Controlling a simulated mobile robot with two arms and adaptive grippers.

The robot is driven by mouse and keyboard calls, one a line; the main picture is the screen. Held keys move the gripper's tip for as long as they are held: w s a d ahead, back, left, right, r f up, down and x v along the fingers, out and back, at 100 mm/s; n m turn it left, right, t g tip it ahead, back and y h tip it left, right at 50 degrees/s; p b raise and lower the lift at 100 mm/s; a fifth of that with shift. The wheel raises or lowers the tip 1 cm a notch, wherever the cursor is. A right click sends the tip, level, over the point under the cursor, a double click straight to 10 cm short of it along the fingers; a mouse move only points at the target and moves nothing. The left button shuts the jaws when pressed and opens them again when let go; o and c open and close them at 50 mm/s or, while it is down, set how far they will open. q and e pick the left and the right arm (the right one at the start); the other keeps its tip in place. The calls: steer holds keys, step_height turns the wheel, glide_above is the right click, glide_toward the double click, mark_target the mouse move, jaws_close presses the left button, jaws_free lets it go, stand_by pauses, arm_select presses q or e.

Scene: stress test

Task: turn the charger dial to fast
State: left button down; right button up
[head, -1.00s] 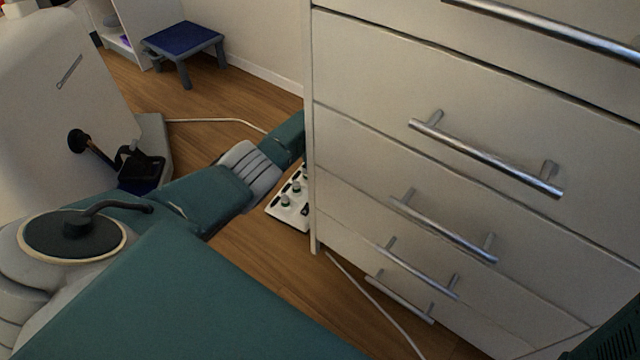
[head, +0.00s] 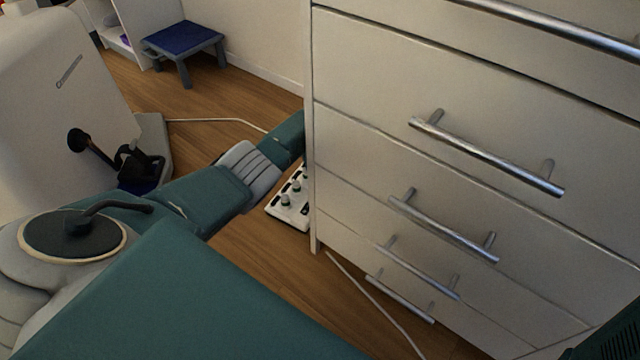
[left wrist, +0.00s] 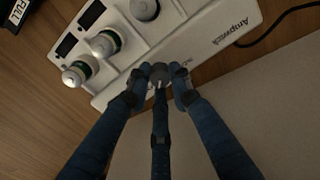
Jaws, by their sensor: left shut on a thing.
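The white charger (head: 289,209) lies on the wood floor beside the drawer cabinet in the head view, partly hidden by the cabinet's edge. In the left wrist view the charger (left wrist: 205,42) fills the top, with "Ampwick" lettering and round cells in its slots. The grey dial (left wrist: 160,76) sits between the fingertips of my left gripper (left wrist: 161,80), which is shut on it. The fingers cover much of the dial and the print around it, so its setting cannot be read. In the head view the left gripper is hidden behind the cabinet. My right gripper is not in view.
The white drawer cabinet (head: 440,150) with metal bar handles stands close to my left arm. A white cable (head: 375,303) runs over the floor in front of it. A blue step stool (head: 183,40) stands at the back. A black cable (left wrist: 275,27) leaves the charger.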

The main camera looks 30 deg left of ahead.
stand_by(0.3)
arm_select(q)
steer(key=c, duration=1.5)
jaws_free()
steer(key=shift+c, duration=0.2)
steer(key=shift+r, duration=0.1)
step_height(320, 180, up, 12)
